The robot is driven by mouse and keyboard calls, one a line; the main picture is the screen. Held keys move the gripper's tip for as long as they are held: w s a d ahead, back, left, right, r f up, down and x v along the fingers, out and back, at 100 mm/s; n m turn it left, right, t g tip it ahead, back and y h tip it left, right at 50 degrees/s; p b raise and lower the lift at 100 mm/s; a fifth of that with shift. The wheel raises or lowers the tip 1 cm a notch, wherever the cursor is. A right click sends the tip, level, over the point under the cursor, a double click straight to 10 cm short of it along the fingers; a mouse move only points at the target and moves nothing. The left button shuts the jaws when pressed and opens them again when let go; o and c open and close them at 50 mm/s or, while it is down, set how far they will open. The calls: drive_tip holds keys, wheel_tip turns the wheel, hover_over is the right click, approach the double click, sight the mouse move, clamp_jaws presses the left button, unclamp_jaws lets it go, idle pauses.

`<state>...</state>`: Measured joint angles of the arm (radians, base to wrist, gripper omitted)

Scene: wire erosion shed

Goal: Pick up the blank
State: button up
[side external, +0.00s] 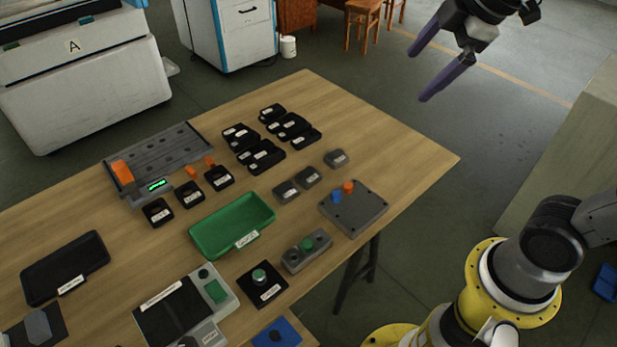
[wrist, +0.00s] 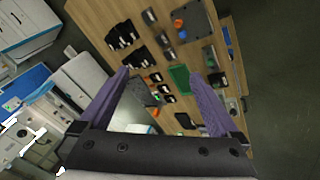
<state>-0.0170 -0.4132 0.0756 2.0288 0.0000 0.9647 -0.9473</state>
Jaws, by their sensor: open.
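My gripper (side external: 420,76) is open and empty, high above the floor beyond the table's far right corner. Its two purple fingers also show in the wrist view (wrist: 160,76), spread apart with the table beyond them. I cannot tell for sure which piece is the blank. Candidates are a grey hexagonal plate (side external: 38,328) on a dark pad at the lower left, and small grey labelled blocks (side external: 286,191) near the table's middle. An orange block (side external: 122,172) stands on the grey slotted fixture (side external: 160,150). Labels are too small to read.
The wooden table (side external: 410,150) is bare at its right corner. White machines (side external: 80,80) stand behind.

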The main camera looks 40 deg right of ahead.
drive_tip(key=w+a+f+n+g, duration=0.1)
drive_tip(key=w+f+n+g, duration=0.2)
drive_tip(key=w, duration=0.9)
drive_tip(key=n+g, duration=0.3)
drive_tip(key=n, duration=0.2)
hover_over(308, 175)
drive_tip(key=f, duration=2.8)
drive_tip(key=shift+w+d+f, duration=0.15)
drive_tip(key=shift+d+f, duration=0.05)
drive_tip(key=shift+f, duration=0.05)
drive_tip(key=shift+s+a+f, duration=0.1)
drive_tip(key=shift+f, duration=1.5)
drive_tip(key=shift+s+a+f, duration=0.1)
drive_tip(key=shift+f, duration=1.45)
clamp_jaws()
drive_tip(key=shift+r, duration=0.1)
